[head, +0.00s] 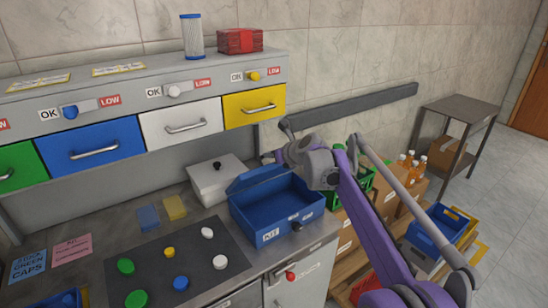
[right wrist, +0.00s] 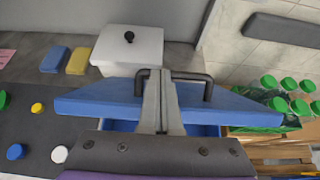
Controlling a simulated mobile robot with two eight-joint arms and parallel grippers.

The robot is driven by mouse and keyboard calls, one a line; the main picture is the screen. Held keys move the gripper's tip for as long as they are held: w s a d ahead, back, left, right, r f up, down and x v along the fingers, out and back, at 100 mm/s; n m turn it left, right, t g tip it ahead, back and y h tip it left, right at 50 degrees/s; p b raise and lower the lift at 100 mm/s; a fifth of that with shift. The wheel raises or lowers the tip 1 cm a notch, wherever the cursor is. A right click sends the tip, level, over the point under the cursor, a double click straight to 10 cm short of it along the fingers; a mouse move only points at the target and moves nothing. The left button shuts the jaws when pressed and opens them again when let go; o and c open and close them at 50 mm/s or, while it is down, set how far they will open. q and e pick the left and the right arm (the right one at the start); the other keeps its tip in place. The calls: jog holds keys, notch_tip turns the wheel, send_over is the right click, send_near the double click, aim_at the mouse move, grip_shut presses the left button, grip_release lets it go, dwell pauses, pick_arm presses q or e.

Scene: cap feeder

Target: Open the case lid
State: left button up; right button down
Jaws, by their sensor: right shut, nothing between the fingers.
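The blue case (head: 262,222) marked KIT sits on the grey counter, and its inside shows. Its blue lid (head: 255,178) stands raised at the back edge; the exact angle is hard to tell. The lid also shows in the right wrist view (right wrist: 95,104), with a black handle (right wrist: 208,88). My right gripper (right wrist: 160,74) is shut with nothing between its fingers. In that view its fingertips overlap the handle and lid; whether they touch is unclear. In the head view the right gripper (head: 284,155) is over the case's back right, partly hidden by its own wrist.
A white box (head: 207,186) with a black knob stands just behind the case. A dark mat (head: 190,262) with several coloured caps lies to its left. Drawers (head: 180,125) hang above at the back. Green bottle caps and a green crate are right of the case.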

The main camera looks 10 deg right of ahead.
pick_arm(q)
jog(key=shift+w+r+p, duration=0.3)
jog(key=shift+r+p, duration=0.25)
jog(key=shift+r, duration=0.3)
jog(key=shift+w+r+p, duration=0.3)
jog(key=shift+r+p, duration=0.25)
jog(key=shift+r, duration=0.25)
jog(key=shift+w+r+p, duration=0.3)
jog(key=shift+r+p, duration=0.25)
jog(key=shift+r, duration=0.3)
pick_arm(e)
jog(key=w+a+r, duration=0.2)
jog(key=w, duration=0.4)
jog(key=shift+w+a, duration=0.15)
jog(key=shift+w, duration=0.05)
jog(key=shift+r, duration=0.1)
